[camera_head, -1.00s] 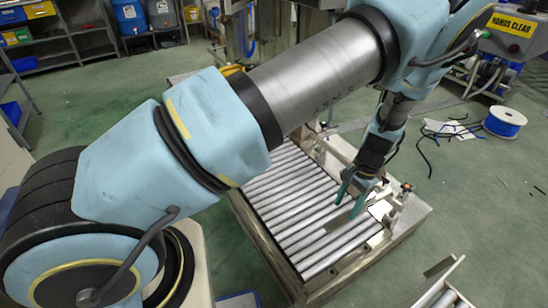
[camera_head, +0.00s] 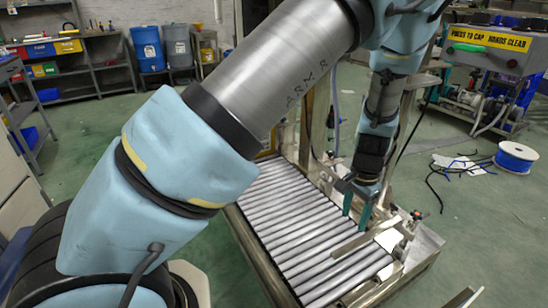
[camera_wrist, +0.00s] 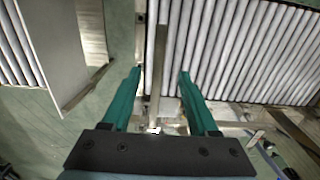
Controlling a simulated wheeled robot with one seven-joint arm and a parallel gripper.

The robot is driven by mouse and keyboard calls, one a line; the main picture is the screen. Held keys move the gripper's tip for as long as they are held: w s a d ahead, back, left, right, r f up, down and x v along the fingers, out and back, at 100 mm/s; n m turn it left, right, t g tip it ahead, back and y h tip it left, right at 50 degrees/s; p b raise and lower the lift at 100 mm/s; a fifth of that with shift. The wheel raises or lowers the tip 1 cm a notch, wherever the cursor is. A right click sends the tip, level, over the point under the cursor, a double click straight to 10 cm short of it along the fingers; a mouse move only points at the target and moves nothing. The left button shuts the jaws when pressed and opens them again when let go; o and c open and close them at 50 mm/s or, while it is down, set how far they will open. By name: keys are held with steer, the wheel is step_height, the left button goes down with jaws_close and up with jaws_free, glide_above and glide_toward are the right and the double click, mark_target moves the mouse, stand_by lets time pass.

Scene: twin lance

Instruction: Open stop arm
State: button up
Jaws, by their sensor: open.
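The stop arm looks like a flat, pale metal bar (camera_head: 352,242) reaching from the right-hand side rail over the rollers. In the wrist view the bar (camera_wrist: 156,85) runs lengthwise between my two green fingers, with a gap on either side. My gripper (camera_head: 356,214) is open and points down beside the bar, close to the right edge of the rollers. In the wrist view my gripper (camera_wrist: 160,73) holds nothing. I cannot tell how high the fingertips are above the bar.
The roller conveyor (camera_head: 285,215) has no load on its visible rollers. A bracket with small fittings (camera_head: 412,222) stands at its right edge. An upright post (camera_head: 316,110) rises behind. A blue cable spool (camera_head: 515,157) and loose cables lie on the floor at right.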

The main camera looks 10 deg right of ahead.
steer(key=w+a+r+n+p, duration=0.2)
steer(key=w+a+r+n, duration=0.1)
steer(key=w+a+r, duration=0.2)
steer(key=w+a+r+n+p, duration=0.3)
steer(key=w+a+r, duration=0.2)
steer(key=a+r, duration=0.4)
steer(key=shift+a+r+n+h, duration=0.25)
steer(key=shift+a+n+h, duration=0.15)
steer(key=shift+a, duration=2.05)
